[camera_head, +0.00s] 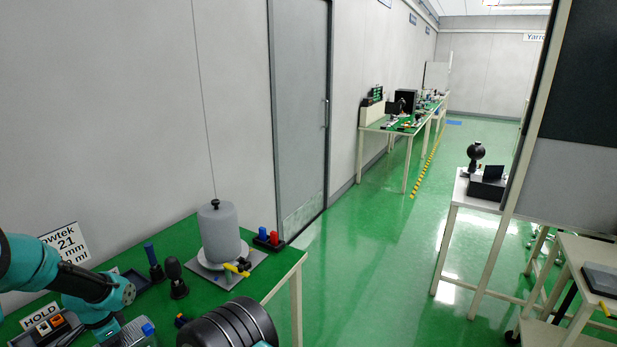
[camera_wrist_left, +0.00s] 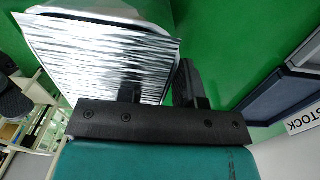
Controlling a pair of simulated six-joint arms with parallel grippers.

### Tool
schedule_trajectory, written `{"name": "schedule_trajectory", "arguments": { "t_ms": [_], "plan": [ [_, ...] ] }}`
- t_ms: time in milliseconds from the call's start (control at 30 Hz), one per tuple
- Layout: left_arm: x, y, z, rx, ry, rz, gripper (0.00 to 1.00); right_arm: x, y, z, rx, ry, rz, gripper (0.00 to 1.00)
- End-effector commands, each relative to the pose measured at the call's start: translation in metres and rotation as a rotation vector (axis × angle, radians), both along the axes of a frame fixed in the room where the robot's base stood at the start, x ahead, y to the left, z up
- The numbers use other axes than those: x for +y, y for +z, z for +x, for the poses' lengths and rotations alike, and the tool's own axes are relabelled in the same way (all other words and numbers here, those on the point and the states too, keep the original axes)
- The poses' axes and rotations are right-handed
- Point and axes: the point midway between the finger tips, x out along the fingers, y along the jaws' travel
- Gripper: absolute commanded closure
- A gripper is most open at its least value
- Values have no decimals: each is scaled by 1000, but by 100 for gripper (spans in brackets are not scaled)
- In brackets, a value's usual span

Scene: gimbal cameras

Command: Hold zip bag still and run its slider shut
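A silver, crinkled bag (camera_wrist_left: 95,55) fills the upper left of the left wrist view. A striped silver-grey piece (camera_head: 128,333) at the bottom of the head view, with a blue part (camera_head: 148,329) beside it, may be the same bag; I cannot tell for sure. My left gripper (camera_wrist_left: 160,85) has its black fingers apart at the bag's near edge. The bag partly covers one finger; the other stands beside its edge. I cannot tell whether they touch it. The slider is not clearly seen. My right gripper is not in view.
A black ribbed cylinder (camera_head: 228,325) hides the front. A blue-grey tray (camera_wrist_left: 275,100) lies right in the wrist view.

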Motion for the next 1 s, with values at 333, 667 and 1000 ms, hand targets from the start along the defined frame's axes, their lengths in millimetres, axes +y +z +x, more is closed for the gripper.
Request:
{"name": "schedule_trajectory", "arguments": {
  "t_ms": [333, 667, 1000],
  "plan": [
    [1, 14, 1, -2, 1, 2, 67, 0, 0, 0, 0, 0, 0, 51],
    [3, 72, 2, -5, 0, 3, 67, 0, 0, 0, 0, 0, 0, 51],
    [4, 117, 3, 0, 0, 0, 67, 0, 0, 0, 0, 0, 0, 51]
  ]
}}
